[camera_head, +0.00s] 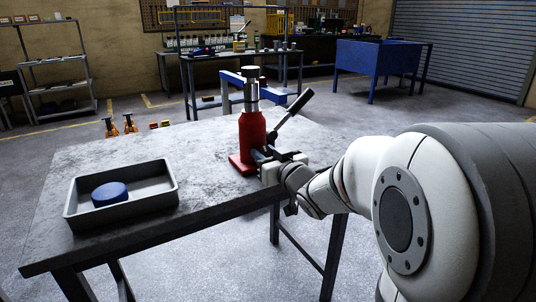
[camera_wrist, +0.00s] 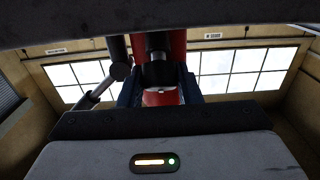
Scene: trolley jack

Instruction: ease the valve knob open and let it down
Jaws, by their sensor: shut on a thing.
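The red bottle jack (camera_head: 252,132) stands upright on the grey table, on a red base (camera_head: 240,165). Its bright metal ram (camera_head: 250,86) is raised out of the top. A dark pump handle (camera_head: 290,116) slants up to the right. My gripper (camera_head: 262,157) is low at the front right of the jack. In the wrist view the jack body (camera_wrist: 178,45) is straight ahead, and my gripper (camera_wrist: 160,92) has its blue fingers either side of the dark valve knob (camera_wrist: 158,73), shut on it. The knob is hidden in the head view.
A grey tray (camera_head: 75,212) with a blue round pad (camera_head: 110,194) is on the table's left. A blue beam (camera_head: 236,78) is behind the jack. Orange stands (camera_head: 130,123) are on the floor behind the table. The table is clear between tray and jack.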

